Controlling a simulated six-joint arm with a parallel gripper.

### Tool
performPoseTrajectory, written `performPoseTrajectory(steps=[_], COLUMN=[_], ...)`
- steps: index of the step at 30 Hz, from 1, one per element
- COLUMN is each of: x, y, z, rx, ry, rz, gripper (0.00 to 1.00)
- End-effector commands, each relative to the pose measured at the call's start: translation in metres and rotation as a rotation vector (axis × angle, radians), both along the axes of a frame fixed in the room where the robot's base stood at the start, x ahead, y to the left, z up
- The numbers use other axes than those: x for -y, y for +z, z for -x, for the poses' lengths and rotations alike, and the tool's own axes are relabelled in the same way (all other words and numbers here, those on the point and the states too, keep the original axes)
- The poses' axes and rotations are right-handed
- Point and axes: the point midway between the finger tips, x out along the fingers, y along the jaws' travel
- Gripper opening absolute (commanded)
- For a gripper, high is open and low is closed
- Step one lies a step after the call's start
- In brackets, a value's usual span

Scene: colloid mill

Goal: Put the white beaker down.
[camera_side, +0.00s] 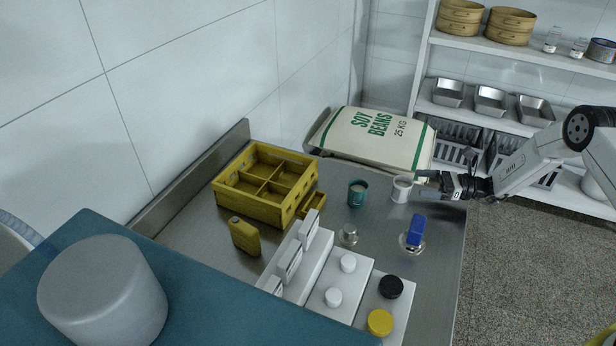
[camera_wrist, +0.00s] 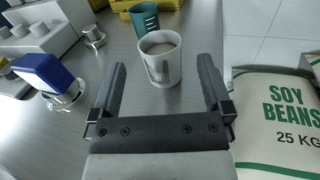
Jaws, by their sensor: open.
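The white beaker (camera_side: 400,192) stands upright on the steel table (camera_side: 385,235), near its right back part. It also shows in the wrist view (camera_wrist: 161,69), with its open rim up and a greyish content inside. My gripper (camera_side: 424,183) is just right of the beaker in the side view. In the wrist view my gripper (camera_wrist: 162,66) has its two fingers wide apart, one on each side of the beaker, with visible gaps between. The beaker's base appears to rest on the table.
A green cup (camera_side: 357,194) stands close by the beaker. A blue-topped item (camera_side: 415,229) and a small metal knob (camera_side: 348,235) are nearer the front. A yellow divided crate (camera_side: 262,207) is at left. A soy beans sack (camera_side: 372,138) lies behind.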

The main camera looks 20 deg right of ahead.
Motion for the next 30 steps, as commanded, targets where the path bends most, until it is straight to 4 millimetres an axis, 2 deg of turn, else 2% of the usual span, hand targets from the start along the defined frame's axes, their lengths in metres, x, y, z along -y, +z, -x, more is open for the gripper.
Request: performPoseTrajectory(steps=[4, 9, 25, 30], x=[0.013, 0.017, 0.016, 0.009], y=[0.000, 0.000, 0.000, 0.004], z=[0.007, 0.010, 0.010, 0.013], rx=[0.001, 0.001, 0.000, -0.004], ry=[-0.001, 0.001, 0.003, 0.032], rz=[0.000, 0.000, 0.002, 0.041], gripper=[1.00, 1.00, 1.00, 1.00])
